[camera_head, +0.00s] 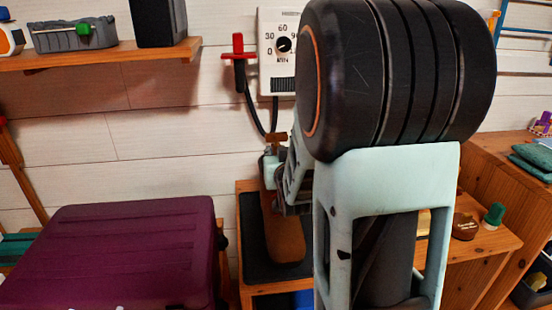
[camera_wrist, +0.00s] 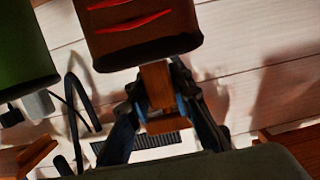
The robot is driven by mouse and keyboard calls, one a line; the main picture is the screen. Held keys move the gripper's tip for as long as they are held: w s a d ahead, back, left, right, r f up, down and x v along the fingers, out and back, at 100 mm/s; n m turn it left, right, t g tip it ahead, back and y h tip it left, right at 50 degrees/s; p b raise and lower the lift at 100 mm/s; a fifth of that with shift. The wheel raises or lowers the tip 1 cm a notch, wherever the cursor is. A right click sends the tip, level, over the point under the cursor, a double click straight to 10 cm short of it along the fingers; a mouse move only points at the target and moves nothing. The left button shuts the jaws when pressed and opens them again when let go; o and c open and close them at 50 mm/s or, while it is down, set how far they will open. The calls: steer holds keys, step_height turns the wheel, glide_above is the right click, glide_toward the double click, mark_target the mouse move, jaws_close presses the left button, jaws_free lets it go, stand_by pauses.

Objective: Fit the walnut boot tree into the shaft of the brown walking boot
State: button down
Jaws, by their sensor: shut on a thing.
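My gripper (camera_wrist: 157,82) is shut on the narrow wooden stem of the walnut boot tree (camera_wrist: 165,126), whose wider end shows between the fingers. In the head view, my gripper (camera_head: 271,166) is partly hidden by my arm, with the tree's brown handle (camera_head: 275,137) just above it. The brown boot (camera_wrist: 140,22), with red laces, has its opening facing my fingers in the wrist view. The stem meets the boot's rim there; how deep the tree sits is hidden. A brown shape that appears to be the boot (camera_head: 287,240) stands below my gripper in the head view.
A dark mat (camera_head: 252,250) lies on the wooden bench under the boot. A purple case (camera_head: 130,250) stands at the left. A wall timer (camera_head: 272,25) with a hose is behind. A green object (camera_wrist: 22,45) is beside the boot. My arm hides much of the right side.

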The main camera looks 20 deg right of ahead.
steer(key=shift+r, duration=0.2)
steer(key=shift+f, duration=0.1)
steer(key=shift+f, duration=0.1)
steer(key=c, duration=1.7)
jaws_free()
steer(key=shift+c, duration=0.2)
